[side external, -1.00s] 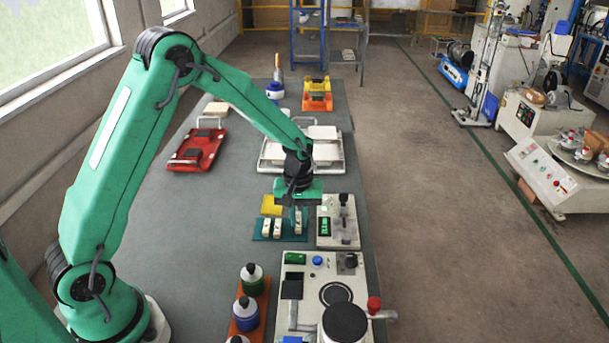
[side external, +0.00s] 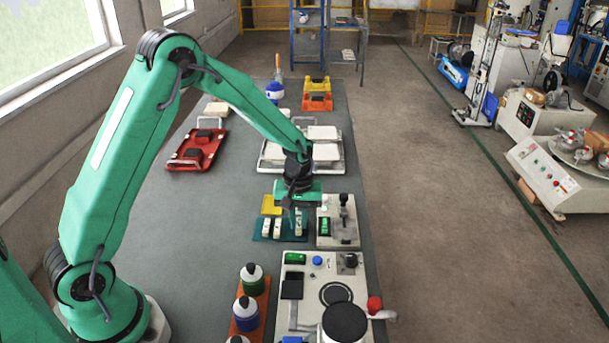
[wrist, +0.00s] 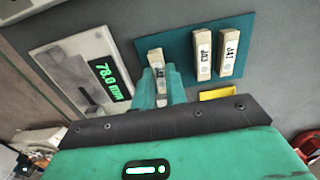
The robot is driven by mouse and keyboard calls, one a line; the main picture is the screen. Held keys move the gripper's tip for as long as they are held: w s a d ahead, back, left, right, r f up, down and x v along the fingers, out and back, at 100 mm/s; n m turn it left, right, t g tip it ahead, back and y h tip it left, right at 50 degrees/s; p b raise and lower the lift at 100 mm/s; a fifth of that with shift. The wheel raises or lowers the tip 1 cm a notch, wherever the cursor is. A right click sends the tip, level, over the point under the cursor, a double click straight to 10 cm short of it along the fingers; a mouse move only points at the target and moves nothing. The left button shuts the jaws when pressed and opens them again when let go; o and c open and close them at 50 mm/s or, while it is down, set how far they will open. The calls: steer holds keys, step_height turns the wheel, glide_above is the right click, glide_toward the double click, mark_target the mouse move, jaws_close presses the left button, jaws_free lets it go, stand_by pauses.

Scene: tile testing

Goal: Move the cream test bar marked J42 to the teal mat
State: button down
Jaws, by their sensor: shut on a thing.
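The teal mat (side external: 259,236) lies on the grey bench, below my gripper (side external: 297,214) in the side view. Two cream bars lie side by side on it, marked J43 (wrist: 204,55) and J41 (wrist: 229,52) in the wrist view. My gripper (wrist: 160,88) is shut on a third cream bar (wrist: 155,56), over the mat's left part in the wrist view. The fingers hide part of its mark, so I cannot read it fully. The held bar also shows in the side view (side external: 298,229). I cannot tell whether it touches the mat.
A grey gauge with a green display (wrist: 106,78) reading 78.0 mm stands beside the mat. A yellow block (side external: 271,204) lies behind the mat. A larger panel (side external: 295,260) and bottles (side external: 252,276) stand in front.

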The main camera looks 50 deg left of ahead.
steer(key=shift+f, duration=0.2)
stand_by(0.6)
steer(key=c, duration=0.9)
jaws_free()
steer(key=shift+c, duration=0.2)
steer(key=shift+r, duration=3)
